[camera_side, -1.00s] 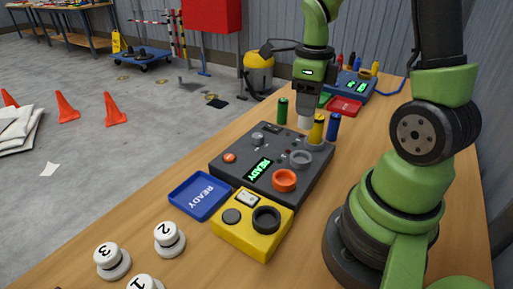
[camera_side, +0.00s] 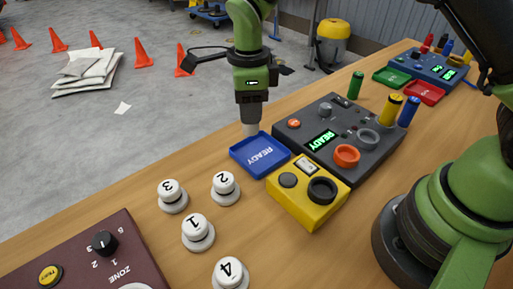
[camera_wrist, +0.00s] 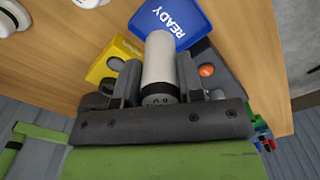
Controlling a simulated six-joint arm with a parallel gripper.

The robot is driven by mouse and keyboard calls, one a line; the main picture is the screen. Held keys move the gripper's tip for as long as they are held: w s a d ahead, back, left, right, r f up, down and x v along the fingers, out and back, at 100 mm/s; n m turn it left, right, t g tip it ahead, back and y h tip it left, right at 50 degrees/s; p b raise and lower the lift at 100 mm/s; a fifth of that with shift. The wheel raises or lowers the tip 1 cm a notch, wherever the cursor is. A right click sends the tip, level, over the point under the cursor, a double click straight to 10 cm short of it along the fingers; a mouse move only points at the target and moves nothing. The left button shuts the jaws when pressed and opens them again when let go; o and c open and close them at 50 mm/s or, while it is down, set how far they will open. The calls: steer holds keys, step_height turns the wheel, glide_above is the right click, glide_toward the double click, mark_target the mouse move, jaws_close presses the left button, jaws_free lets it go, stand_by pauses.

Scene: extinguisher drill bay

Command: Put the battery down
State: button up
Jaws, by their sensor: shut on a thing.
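My gripper (camera_side: 251,112) is shut on a whitish cylindrical battery (camera_side: 250,129). In the wrist view the battery (camera_wrist: 158,58) is clamped between the two fingers of my gripper (camera_wrist: 158,78). In the side view its lower end is at the far left corner of the blue tray (camera_side: 262,165) marked READY. I cannot tell whether it touches the tray or hangs just above it. In the wrist view the blue tray (camera_wrist: 178,14) lies beyond the battery's far end, which covers part of it. The tray's visible floor holds nothing.
The dark console (camera_side: 335,110) with a green READY display stands right of the tray, with green (camera_side: 356,82), yellow (camera_side: 390,106) and blue (camera_side: 408,112) cylinders upright around it. A yellow box (camera_side: 305,203) is in front. White numbered knobs (camera_side: 198,229) stand nearer left.

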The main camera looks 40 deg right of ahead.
step_height(320, 180, down, 8)
steer(key=shift+f, duration=0.2)
steer(key=shift+f, duration=0.1)
steer(key=o, duration=1)
